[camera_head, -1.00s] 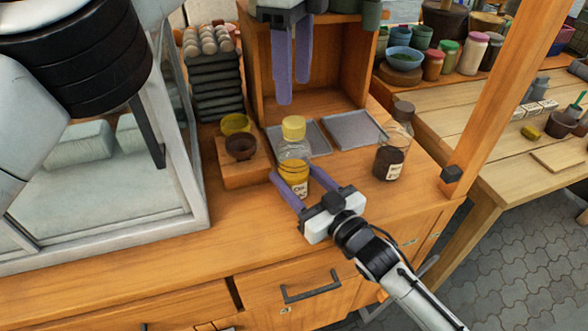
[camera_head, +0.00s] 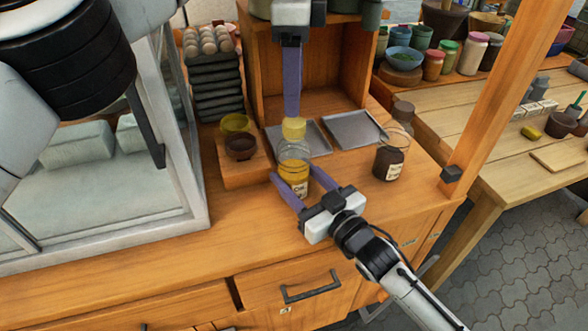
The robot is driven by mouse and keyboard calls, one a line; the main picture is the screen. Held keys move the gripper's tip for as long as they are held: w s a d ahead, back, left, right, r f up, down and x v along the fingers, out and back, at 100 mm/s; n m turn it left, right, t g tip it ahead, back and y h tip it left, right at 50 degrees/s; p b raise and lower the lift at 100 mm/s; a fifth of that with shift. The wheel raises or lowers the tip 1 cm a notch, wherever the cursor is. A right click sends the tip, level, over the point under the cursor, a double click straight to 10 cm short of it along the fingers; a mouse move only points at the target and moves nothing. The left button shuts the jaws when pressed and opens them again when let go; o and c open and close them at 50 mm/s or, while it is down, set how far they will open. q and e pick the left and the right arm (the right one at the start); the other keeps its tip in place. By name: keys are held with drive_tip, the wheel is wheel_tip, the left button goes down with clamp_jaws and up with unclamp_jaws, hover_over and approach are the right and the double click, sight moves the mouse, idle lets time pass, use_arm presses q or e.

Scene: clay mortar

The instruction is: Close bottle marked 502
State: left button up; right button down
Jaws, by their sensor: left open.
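A clear bottle (camera_head: 294,172) with amber liquid and a white label stands on the wooden bench; its label is too small to read. A yellow cap (camera_head: 294,130) sits on its top; how tight it is cannot be told. My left gripper (camera_head: 292,112) points down from above, fingers one behind the other, tips at the cap. It is open; contact with the cap is unclear. My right gripper (camera_head: 294,172) comes from the lower right, its purple fingers on either side of the bottle's lower body, shut on it. A second bottle (camera_head: 390,160), dark-filled with a brown cap, stands to the right.
Two grey trays (camera_head: 352,130) lie behind the bottle. A wooden block (camera_head: 235,174) with a yellow bowl (camera_head: 235,124) and a brown bowl (camera_head: 240,146) is at left. A glass-sided case (camera_head: 205,215) stands further left, a wooden post (camera_head: 490,85) at right.

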sight(294, 121)
use_arm(q)
drive_tip(key=shift+f, duration=3)
